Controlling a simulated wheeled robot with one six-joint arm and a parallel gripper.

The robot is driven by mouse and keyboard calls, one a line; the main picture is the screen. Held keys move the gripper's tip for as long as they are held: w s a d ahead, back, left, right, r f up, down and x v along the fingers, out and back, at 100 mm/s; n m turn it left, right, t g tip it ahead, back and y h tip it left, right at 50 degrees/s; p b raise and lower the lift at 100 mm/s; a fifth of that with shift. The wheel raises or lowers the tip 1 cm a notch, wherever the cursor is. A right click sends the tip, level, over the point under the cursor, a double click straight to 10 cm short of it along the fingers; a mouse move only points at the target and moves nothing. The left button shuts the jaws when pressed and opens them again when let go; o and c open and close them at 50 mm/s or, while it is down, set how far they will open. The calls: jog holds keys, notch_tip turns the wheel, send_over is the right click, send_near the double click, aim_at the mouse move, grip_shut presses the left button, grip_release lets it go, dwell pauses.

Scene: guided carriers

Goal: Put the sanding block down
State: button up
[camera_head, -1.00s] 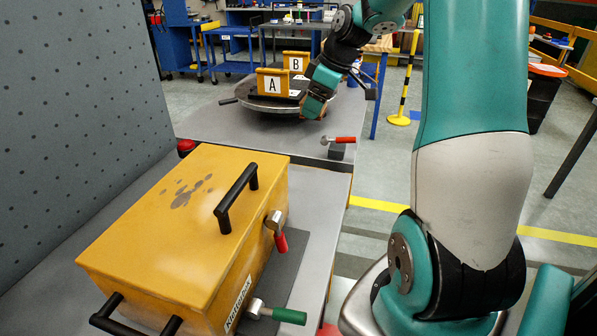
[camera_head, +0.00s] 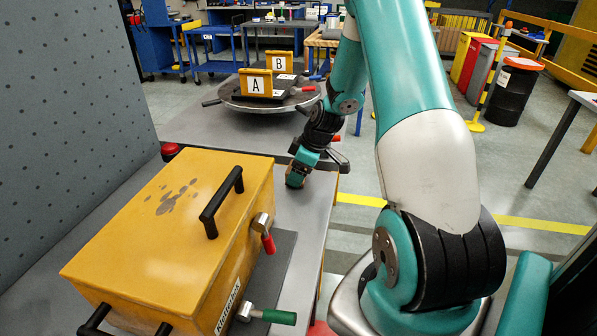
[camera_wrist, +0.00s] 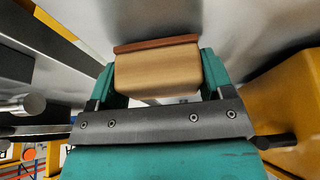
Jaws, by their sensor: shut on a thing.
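The sanding block (camera_wrist: 158,72) is a tan block with a reddish-brown layer along one side. In the wrist view it sits between the two teal fingers of my gripper (camera_wrist: 158,78), which is shut on it. In the head view my gripper (camera_head: 295,180) points down over the grey bench (camera_head: 300,205), behind the yellow box and close to the bench's right edge. The block is barely visible there at the fingertips. I cannot tell whether it touches the bench surface.
A yellow box (camera_head: 130,225) with black handles and red and green levers fills the near bench. Behind stands a round turntable (camera_head: 235,104) with yellow stands A (camera_head: 255,84) and B (camera_head: 279,63). A red button (camera_head: 170,150) is at left. Bench around my gripper looks clear.

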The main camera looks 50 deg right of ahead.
jog(key=shift+f, duration=0.3)
jog(key=shift+f, duration=0.2)
jog(key=o, duration=0.9)
jog(key=b+v, duration=0.1)
jog(key=v, duration=1.1)
jog(key=shift+r, duration=0.25)
